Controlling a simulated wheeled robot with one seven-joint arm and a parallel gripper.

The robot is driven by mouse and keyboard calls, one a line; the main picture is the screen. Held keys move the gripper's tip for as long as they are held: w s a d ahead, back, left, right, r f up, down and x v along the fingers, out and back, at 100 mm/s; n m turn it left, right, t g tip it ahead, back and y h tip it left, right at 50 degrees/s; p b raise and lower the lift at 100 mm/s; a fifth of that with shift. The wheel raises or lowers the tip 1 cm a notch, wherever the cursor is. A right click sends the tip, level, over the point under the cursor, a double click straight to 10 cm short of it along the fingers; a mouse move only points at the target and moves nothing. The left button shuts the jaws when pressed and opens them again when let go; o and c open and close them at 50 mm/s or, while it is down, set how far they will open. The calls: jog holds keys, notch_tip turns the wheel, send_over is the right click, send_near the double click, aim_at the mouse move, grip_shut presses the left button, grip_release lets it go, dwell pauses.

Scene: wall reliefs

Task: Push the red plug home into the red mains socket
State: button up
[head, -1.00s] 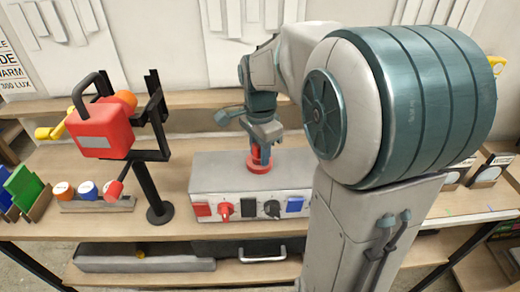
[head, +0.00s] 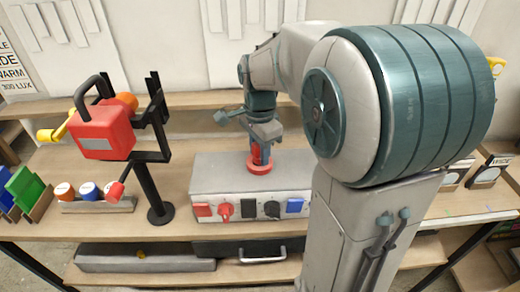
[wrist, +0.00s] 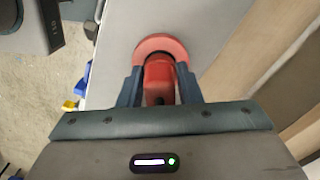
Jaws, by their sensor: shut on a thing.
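The red plug (wrist: 159,85) is between the two fingers of my gripper (wrist: 160,88) in the wrist view, and the gripper is shut on it. The red mains socket (wrist: 160,45) shows as a round red ring just beyond the plug. In the head view the red socket (head: 259,168) sits on top of the grey box (head: 220,178). My gripper (head: 260,154) points down there, with the plug upright at the socket. How deep the plug sits in the socket is hidden.
The box front carries a red switch (head: 224,209), a black knob (head: 272,209) and a blue cover (head: 295,205). A black stand (head: 153,190) with a red case (head: 103,130) stands to the left. Small coloured pots (head: 88,190) stand beside it on the bench.

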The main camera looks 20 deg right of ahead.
jog(key=shift+f+b, duration=0.3)
jog(key=shift+f, duration=0.1)
dwell(0.3)
jog(key=o, duration=1.1)
jog(key=shift+c, duration=0.2)
notch_tip(320, 180, up, 14)
jog(key=shift+f, duration=0.1)
